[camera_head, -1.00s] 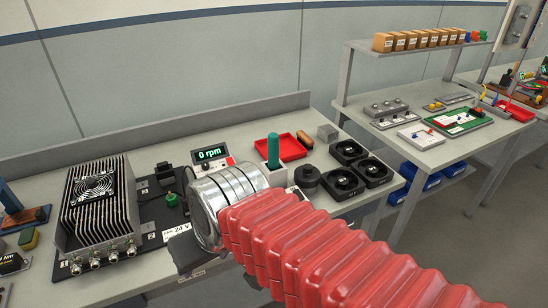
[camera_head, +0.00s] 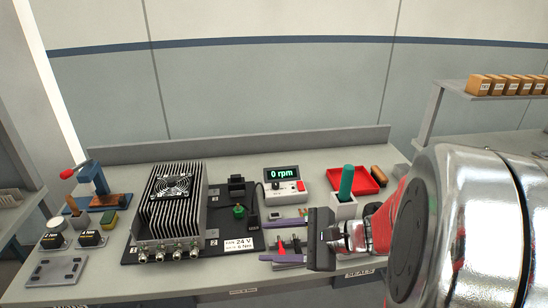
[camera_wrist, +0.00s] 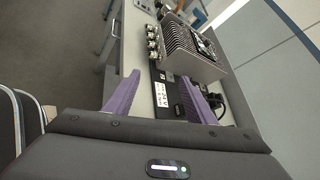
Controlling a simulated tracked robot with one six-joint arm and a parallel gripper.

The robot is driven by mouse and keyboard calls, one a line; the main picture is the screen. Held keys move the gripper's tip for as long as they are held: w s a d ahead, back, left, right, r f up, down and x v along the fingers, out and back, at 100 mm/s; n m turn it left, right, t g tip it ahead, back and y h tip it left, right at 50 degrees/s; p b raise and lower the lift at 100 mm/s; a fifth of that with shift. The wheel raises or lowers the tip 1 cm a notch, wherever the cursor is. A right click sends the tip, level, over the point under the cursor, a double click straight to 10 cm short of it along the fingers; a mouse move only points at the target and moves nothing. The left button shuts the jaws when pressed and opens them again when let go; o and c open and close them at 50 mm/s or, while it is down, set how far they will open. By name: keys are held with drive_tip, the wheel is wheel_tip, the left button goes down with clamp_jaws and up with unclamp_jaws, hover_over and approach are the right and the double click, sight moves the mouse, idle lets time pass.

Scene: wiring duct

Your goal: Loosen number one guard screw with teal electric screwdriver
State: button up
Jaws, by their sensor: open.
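The teal electric screwdriver (camera_head: 347,183) stands upright in a white holder (camera_head: 343,207) at the right of the bench. The fan guard (camera_head: 172,186) sits on top of the finned heat-sink unit (camera_head: 170,215), left of centre; its individual screws are too small to make out. My gripper (camera_head: 265,241) is open and empty, its purple fingers pointing left toward the unit, in front and to the left of the screwdriver. In the wrist view the open fingers (camera_wrist: 153,75) point toward the unit (camera_wrist: 185,45); the screwdriver is not in that view.
A 0 rpm display (camera_head: 282,173) stands behind my gripper. A red tray (camera_head: 366,180) lies behind the screwdriver. A blue-and-red clamp device (camera_head: 93,183) stands at the left.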

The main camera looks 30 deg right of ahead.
drive_tip(key=w+d+m+t+h, duration=0.1)
drive_tip(key=w+d+m+t, duration=0.1)
drive_tip(key=d+m+t, duration=0.45)
drive_tip(key=m+t+h, duration=0.2)
drive_tip(key=m+h, duration=0.8)
approach(348, 192)
drive_tip(key=s, duration=0.2)
drive_tip(key=shift+s, duration=0.15)
drive_tip(key=shift+w+d, duration=0.2)
drive_tip(key=shift+w, duration=2)
drive_tip(key=shift+w+d, duration=0.2)
drive_tip(key=shift+w, duration=1.95)
drive_tip(key=shift+w+d+f, duration=0.1)
drive_tip(key=shift+w+d, duration=0.05)
drive_tip(key=shift+w, duration=1.15)
drive_tip(key=shift+w+d, duration=0.15)
drive_tip(key=shift+w, duration=1.15)
